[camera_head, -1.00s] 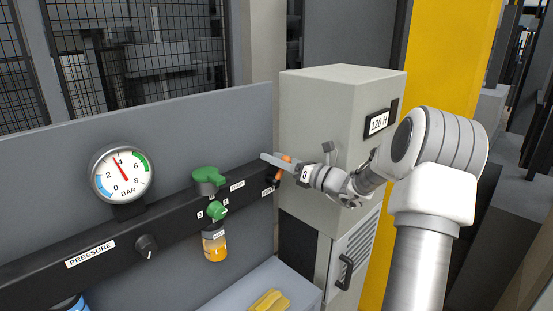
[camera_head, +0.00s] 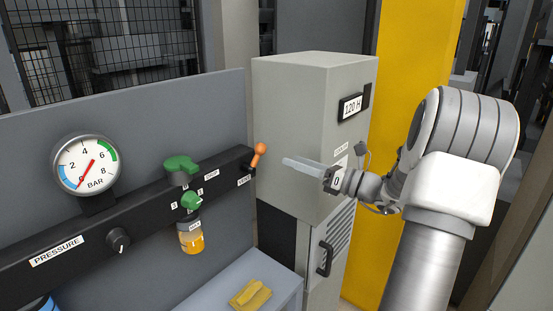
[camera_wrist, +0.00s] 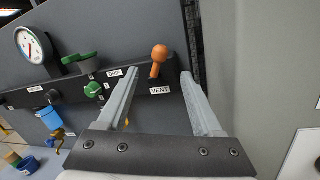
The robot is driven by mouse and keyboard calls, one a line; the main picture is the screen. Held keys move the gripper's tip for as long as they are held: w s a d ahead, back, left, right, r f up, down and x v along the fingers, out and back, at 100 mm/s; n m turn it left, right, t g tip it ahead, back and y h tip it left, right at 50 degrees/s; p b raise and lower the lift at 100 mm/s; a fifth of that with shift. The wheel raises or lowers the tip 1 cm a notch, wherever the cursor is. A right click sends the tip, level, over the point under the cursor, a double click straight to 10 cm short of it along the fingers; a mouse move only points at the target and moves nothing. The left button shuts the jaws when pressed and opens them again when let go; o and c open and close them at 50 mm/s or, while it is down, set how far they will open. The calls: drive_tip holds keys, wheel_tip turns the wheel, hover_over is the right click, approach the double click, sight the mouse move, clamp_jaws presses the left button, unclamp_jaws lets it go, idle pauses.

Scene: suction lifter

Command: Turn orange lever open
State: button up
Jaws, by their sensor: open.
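The orange lever (camera_head: 259,154) sits at the right end of the black manifold bar, tilted up with its round knob at the top. In the wrist view the orange lever (camera_wrist: 158,60) stands nearly upright above a "VENT" label, ahead of and between the two fingers. My gripper (camera_head: 287,162) is to the right of the lever in the head view, with a gap between them. In the wrist view my gripper (camera_wrist: 158,76) is open and nothing is between its fingertips. The pressure gauge (camera_head: 86,165) has its needle pointing low, near 0.
A green valve handle (camera_head: 181,165) and a smaller green knob (camera_head: 191,201) sit left of the lever. A black knob (camera_head: 118,240) is further left. A grey cabinet (camera_head: 300,130) stands behind my gripper.

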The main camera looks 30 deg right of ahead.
drive_tip(key=shift+v, duration=1.6)
drive_tip(key=shift+c, duration=0.3)
